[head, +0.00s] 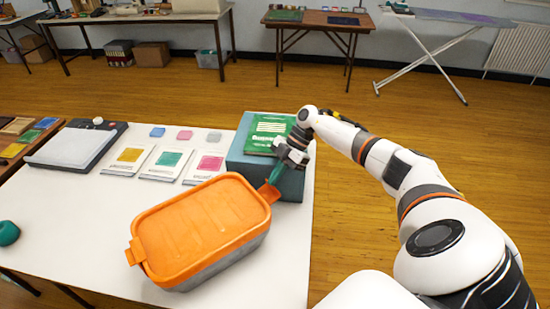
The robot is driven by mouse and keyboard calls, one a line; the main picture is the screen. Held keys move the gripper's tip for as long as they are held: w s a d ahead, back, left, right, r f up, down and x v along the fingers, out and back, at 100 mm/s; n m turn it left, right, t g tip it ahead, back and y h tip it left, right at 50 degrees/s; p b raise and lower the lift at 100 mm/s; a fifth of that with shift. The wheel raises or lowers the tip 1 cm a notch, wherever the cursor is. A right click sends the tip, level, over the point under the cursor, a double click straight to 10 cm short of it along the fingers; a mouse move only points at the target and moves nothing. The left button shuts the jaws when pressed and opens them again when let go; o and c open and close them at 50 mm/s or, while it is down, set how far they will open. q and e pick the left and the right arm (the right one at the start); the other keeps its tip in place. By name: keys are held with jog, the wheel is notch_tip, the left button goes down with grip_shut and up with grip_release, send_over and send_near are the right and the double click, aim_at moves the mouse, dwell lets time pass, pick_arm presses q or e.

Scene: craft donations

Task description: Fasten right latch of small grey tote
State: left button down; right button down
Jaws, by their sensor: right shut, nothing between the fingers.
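The small grey tote (225,258) stands on the white table with an orange lid (200,222) on top. Its right latch (268,191) is an orange tab at the lid's far right end. An orange left latch (138,256) juts from the near left end. My left gripper is out of view.
A blue-grey box (235,160) with a green packet (268,134) on top stands right behind the tote, close to my right gripper. Cards (168,163) and a paper trimmer (72,146) lie further left.

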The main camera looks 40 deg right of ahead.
dwell(0.3)
jog(key=shift+w+a+p, duration=0.1)
jog(key=shift+a+p, duration=0.55)
jog(key=shift+a+f, duration=0.1)
jog(key=shift+a, duration=0.05)
